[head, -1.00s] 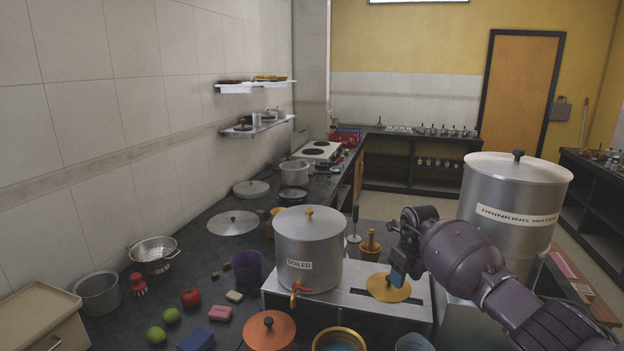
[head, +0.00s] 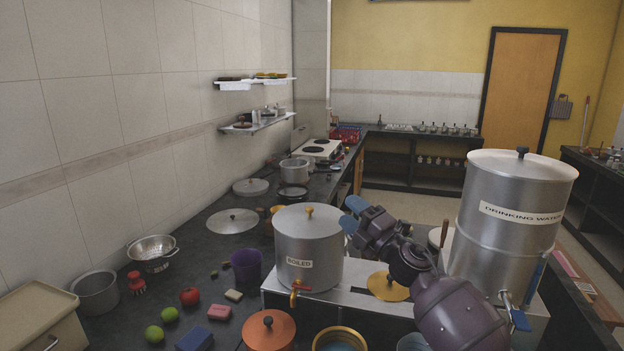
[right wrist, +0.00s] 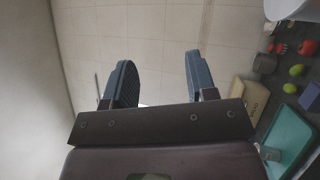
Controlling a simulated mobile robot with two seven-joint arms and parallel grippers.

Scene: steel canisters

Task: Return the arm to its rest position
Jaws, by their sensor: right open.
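My right arm comes in from the lower right of the head view. Its gripper (head: 352,213) is beside the upper right of the steel canister labelled BOILED (head: 309,245), and I cannot tell how close. In the right wrist view the two blue fingers (right wrist: 160,80) are spread apart with nothing between them. The large canister labelled DRINKING WATER (head: 510,235) stands to the right of the arm, with a blue-handled tap low on its front. My left gripper does not show.
A brass lid (head: 389,287) lies on the steel stand, below the arm. An orange lid (head: 269,330), a purple cup (head: 246,265), a red apple (head: 189,296) and a colander (head: 152,250) are on the dark counter. Tiled wall is at left.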

